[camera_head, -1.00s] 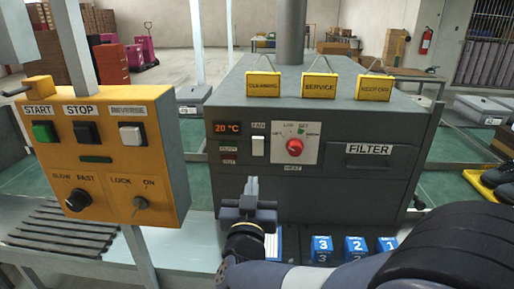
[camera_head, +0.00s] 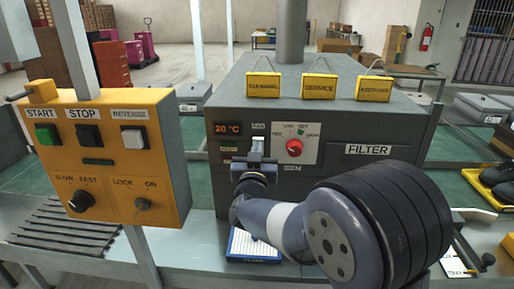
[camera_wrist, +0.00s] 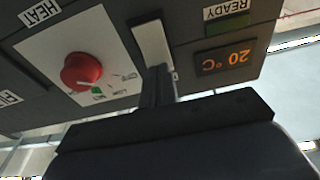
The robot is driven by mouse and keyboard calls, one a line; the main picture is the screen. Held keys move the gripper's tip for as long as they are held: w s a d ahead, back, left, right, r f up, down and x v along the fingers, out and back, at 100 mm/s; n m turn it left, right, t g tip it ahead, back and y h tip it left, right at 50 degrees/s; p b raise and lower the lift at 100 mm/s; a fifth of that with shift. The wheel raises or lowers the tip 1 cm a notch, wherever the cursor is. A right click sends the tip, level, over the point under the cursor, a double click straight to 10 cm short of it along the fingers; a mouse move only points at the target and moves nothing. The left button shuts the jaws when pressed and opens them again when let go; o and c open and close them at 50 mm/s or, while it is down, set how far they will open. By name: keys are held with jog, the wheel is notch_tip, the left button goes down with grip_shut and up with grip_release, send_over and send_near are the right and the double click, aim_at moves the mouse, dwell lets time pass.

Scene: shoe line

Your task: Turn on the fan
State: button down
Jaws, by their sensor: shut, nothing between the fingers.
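The grey heater box (camera_head: 400,125) carries a white rocker switch (camera_head: 257,143) under a small label that looks like FAN (camera_head: 258,126). My gripper (camera_head: 255,159) is shut and empty, right in front of this switch, and hides its lower part in the head view. In the wrist view, which is upside down, the switch (camera_wrist: 153,42) shows as a pale tilted bar. The shut fingertips (camera_wrist: 157,72) overlap one end of it; I cannot tell whether they touch or which way it is pressed.
A red heat knob (camera_head: 294,149) is right of the switch, and a 20 °C display (camera_head: 228,128) left. A yellow control panel (camera_head: 112,185) stands at left. Yellow signs (camera_head: 319,88) stand on the box. A filter (camera_head: 253,246) lies below.

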jog(key=shift+w, duration=0.25)
jog(key=shift+w+r+g+p, duration=0.25)
jog(key=shift+g+p, duration=0.15)
jog(key=shift+p, duration=0.75)
